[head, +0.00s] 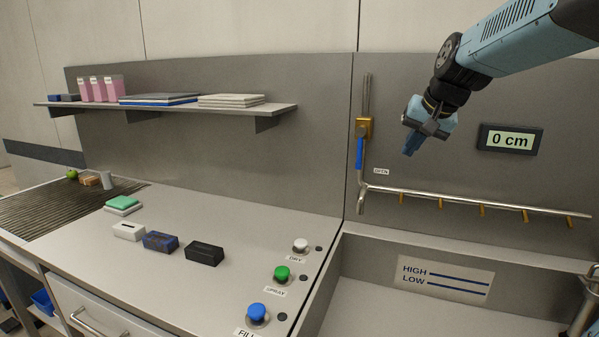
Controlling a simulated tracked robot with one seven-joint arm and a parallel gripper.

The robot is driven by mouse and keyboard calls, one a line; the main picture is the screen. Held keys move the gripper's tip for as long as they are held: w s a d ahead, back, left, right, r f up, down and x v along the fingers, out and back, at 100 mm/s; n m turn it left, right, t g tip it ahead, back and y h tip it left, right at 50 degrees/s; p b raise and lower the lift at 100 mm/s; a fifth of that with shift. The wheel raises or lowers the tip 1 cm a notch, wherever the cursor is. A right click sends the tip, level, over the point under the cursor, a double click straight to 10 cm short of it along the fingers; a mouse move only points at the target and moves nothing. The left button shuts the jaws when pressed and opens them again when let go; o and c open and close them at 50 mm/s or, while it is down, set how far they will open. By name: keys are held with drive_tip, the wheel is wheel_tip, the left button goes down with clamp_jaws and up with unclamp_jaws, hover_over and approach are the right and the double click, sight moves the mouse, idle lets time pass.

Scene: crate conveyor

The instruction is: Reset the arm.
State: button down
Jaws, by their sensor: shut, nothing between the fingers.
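My arm reaches in from the upper right of the head view. My gripper (411,146) is shut and empty. It hangs in the air in front of the grey back panel, pointing down and slightly left, left of the "0 cm" display (510,140). It appears apart from everything around it.
A pipe with a blue-handled valve (360,153) runs left of and below my gripper. The counter (230,290) holds white, blue and black blocks and DRY, SPRAY and FILL buttons (282,273). A basin lies lower right. A loaded shelf (280,109) is at upper left.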

drive_tip(key=s+a+f+n+h, duration=0.1)
drive_tip(key=s+f, duration=0.3)
drive_tip(key=s, duration=0.7)
drive_tip(key=s+a+f+n+h, duration=0.1)
drive_tip(key=s+f, duration=0.3)
drive_tip(key=s, duration=0.7)
drive_tip(key=shift+f+n+g, duration=0.2)
drive_tip(key=shift+n+g, duration=0.1)
drive_tip(key=shift+n, duration=0.5)
drive_tip(key=shift+a, duration=0.15)
